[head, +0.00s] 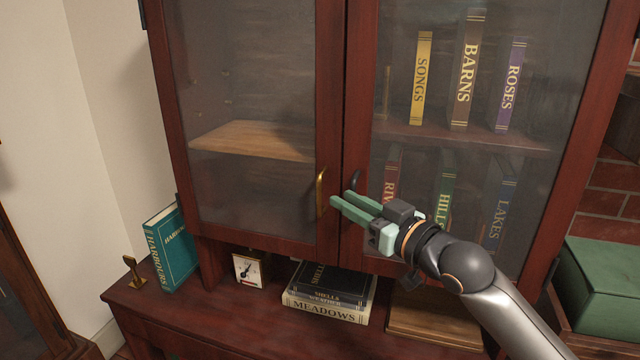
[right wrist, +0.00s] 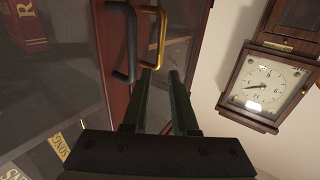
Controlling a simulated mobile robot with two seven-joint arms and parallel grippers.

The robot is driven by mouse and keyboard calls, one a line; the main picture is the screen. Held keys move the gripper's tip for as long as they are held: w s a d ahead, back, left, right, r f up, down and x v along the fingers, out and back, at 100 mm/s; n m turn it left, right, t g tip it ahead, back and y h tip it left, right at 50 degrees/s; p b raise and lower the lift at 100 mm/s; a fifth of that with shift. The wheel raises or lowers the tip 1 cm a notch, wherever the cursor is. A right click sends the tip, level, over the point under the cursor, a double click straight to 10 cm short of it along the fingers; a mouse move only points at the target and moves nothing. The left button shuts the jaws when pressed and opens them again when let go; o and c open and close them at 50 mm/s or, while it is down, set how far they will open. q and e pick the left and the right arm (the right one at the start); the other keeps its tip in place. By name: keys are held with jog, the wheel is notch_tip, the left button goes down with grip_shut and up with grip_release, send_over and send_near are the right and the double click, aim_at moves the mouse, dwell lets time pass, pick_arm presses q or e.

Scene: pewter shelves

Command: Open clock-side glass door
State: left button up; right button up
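The cabinet has two glass doors, both shut. The left door (head: 255,80) has a brass handle (head: 320,193); the right door (head: 490,60) has a dark handle (head: 353,182). My right gripper (head: 338,204) is in front of the meeting stiles, its fingers apart, tips close to the brass handle. In the right wrist view the brass handle (right wrist: 162,38) is just beyond the fingertips (right wrist: 160,75), with the dark handle (right wrist: 131,45) to its left. Contact cannot be told. A wood-cased clock (right wrist: 264,86) shows there, beyond the brass-handled door. My left gripper is not in view.
Books stand behind the right door; a bare shelf (head: 255,140) is behind the left one. On the ledge below are a teal book (head: 172,250), a small clock (head: 247,268), a brass object (head: 134,272) and stacked books (head: 325,305). A green box (head: 600,285) is at right.

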aim_at(321, 187)
jog(key=x, duration=0.8)
jog(key=shift+w+a, duration=0.15)
jog(key=shift+w, duration=0.1)
jog(key=shift+c, duration=0.3)
grip_shut()
dwell(0.8)
